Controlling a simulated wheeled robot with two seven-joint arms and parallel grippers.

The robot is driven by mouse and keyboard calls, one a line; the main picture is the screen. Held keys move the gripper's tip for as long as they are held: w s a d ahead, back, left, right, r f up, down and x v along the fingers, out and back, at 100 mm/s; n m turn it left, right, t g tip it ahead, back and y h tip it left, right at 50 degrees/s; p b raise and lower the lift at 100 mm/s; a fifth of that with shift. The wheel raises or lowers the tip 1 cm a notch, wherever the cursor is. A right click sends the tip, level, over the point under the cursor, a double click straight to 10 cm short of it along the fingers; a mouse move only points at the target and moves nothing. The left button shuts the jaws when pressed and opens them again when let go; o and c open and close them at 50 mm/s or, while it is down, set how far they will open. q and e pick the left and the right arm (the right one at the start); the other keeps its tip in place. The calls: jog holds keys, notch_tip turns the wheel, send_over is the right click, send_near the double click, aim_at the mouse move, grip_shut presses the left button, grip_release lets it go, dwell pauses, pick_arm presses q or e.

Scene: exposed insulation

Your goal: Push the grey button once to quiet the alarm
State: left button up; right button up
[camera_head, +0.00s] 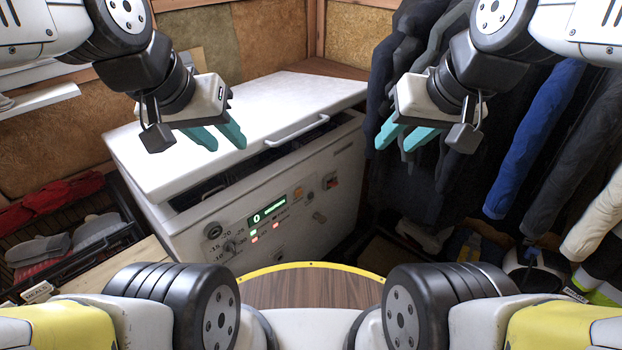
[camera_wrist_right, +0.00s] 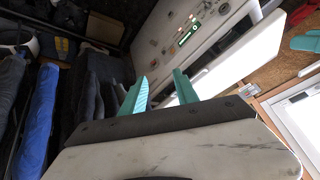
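A white chest freezer (camera_head: 185,240) stands ahead, its lid (camera_head: 240,110) slightly raised. The panel also shows in the right wrist view (camera_wrist_right: 172,40). My left gripper (camera_head: 229,146) is open and empty above the lid. My right gripper (camera_head: 394,147) is open and empty, right of the freezer; its fingers show apart in the wrist view (camera_wrist_right: 160,76).
Dark jackets (camera_head: 400,190) and a blue sleeve (camera_head: 535,140) hang at the right, near my right gripper. A dark crate (camera_head: 80,240) with clothing stands at the left. A round wooden top with a yellow rim (camera_head: 310,285) lies between me and the freezer.

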jog(key=shift+c, duration=0.5)
grip_shut()
dwell(1.1)
